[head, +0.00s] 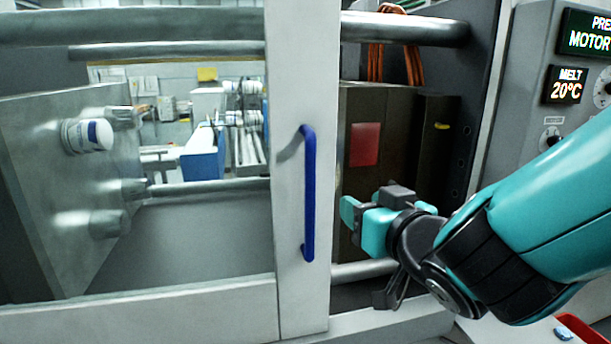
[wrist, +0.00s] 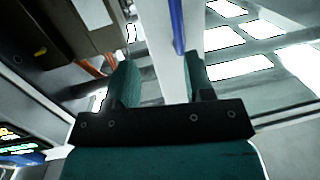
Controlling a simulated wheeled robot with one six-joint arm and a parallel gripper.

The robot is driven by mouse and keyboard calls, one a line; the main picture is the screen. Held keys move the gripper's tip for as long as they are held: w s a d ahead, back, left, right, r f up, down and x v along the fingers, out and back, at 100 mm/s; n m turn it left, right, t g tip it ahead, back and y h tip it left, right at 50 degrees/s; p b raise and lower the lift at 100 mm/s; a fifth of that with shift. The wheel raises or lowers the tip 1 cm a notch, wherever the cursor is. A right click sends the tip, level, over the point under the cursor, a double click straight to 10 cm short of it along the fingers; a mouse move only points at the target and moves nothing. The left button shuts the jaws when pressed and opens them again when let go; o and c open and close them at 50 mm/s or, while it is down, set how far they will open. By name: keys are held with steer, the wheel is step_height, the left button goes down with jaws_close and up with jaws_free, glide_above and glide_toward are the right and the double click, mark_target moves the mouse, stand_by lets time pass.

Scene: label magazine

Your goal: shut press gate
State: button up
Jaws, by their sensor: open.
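The press gate (head: 297,60) is a pale grey sliding frame with a clear window. It stands partly open, with a gap at its right side showing the press inside. Its blue upright handle (head: 309,195) is on the gate's right-hand post. My gripper (head: 352,219) is open and empty, just right of the handle and apart from it in the head view. In the wrist view the handle (wrist: 177,25) shows beyond the fingers, between the open fingertips of my gripper (wrist: 160,72) but nearer the right one.
A dark block with a red patch (head: 364,144) sits inside the gap, with orange hoses (head: 413,62) above. A control panel with a lit "MELT 20°C" display (head: 566,85) stands at the right. A red tray (head: 583,328) shows at the lower right corner.

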mark_target(313, 171)
steer(key=shift+n+t+y, duration=0.3)
steer(key=shift+n+y, duration=0.2)
steer(key=shift+y, duration=0.2)
steer(key=p+x, duration=0.3)
steer(key=x, duration=0.2)
steer(key=a+r+p+x, duration=0.1)
steer(key=p+x, duration=0.3)
steer(key=x, duration=0.1)
steer(key=p+x, duration=0.4)
steer(key=x, duration=0.2)
steer(key=shift+s+a+r, duration=0.15)
steer(key=shift+s+a, duration=0.1)
steer(key=shift+p+x, duration=0.4)
steer(key=shift+x, duration=0.4)
steer(key=shift+c, duration=0.5)
jaws_close()
